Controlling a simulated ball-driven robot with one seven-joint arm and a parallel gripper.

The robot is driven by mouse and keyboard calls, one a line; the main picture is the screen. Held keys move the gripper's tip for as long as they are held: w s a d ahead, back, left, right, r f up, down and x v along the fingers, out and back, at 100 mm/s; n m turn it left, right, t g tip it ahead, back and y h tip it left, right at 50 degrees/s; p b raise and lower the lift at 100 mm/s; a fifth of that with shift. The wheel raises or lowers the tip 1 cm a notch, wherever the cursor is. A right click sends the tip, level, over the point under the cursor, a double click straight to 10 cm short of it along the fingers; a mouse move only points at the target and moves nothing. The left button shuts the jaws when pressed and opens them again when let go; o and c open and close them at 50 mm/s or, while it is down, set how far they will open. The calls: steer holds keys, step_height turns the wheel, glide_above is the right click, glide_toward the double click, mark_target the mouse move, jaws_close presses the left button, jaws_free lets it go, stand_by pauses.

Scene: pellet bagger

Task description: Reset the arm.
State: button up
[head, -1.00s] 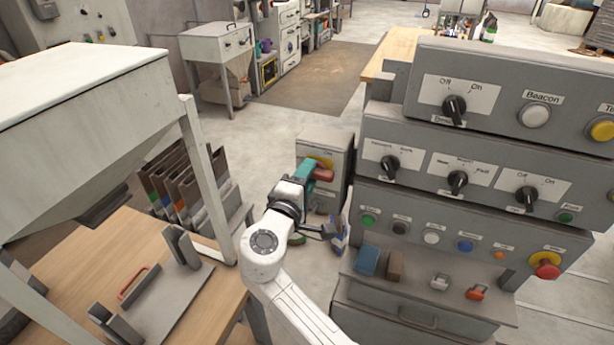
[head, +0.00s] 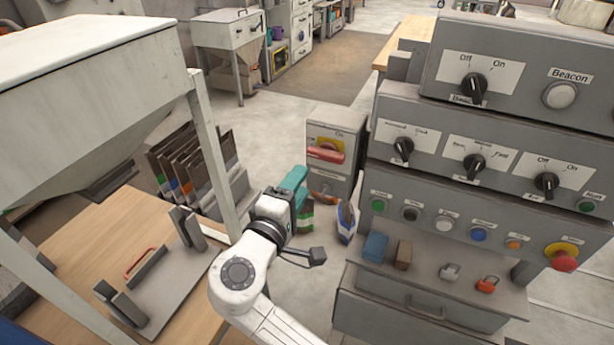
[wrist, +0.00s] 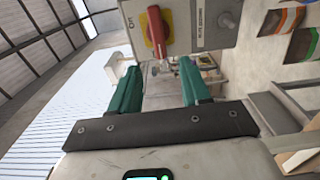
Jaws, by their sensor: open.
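My gripper (head: 293,183) has teal fingers and is held in mid-air in front of the grey isolator box, at the end of my white arm. In the wrist view the two teal fingers (wrist: 158,84) are apart with nothing between them. The grey isolator box (head: 347,135) stands beyond the gripper and has a red rotary handle (head: 325,153) on a yellow plate. The handle lies roughly level in the head view. The box also shows in the wrist view (wrist: 205,25), with its red handle (wrist: 157,30) above the fingers and apart from them.
A stepped grey control panel (head: 430,165) with knobs, buttons and a red emergency stop (head: 564,262) stands at right. Its ledge carries a blue block (head: 375,247), a brown block (head: 404,255) and padlocks. A wooden table (head: 75,250) under a hopper (head: 80,75) stands at left.

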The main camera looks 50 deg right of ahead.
steer(key=shift+s+a, duration=0.25)
steer(key=shift+a, duration=0.4)
steer(key=s+d+f+m+g+y, duration=0.1)
steer(key=s+f+m+g+y, duration=0.1)
steer(key=s+f+y, duration=0.7)
steer(key=s+d+f+m+g+y, duration=0.2)
steer(key=s+f, duration=0.5)
steer(key=f, duration=0.6)
steer(key=s+a+f+g+y, duration=0.1)
steer(key=s+a+f+y, duration=0.2)
steer(key=s+a+y, duration=0.2)
steer(key=s+a, duration=0.1)
steer(key=s, duration=0.1)
steer(key=shift+s+a+f+m+y, duration=0.2)
steer(key=shift+s+a+m+y, duration=0.05)
steer(key=shift+s+m+y, duration=0.15)
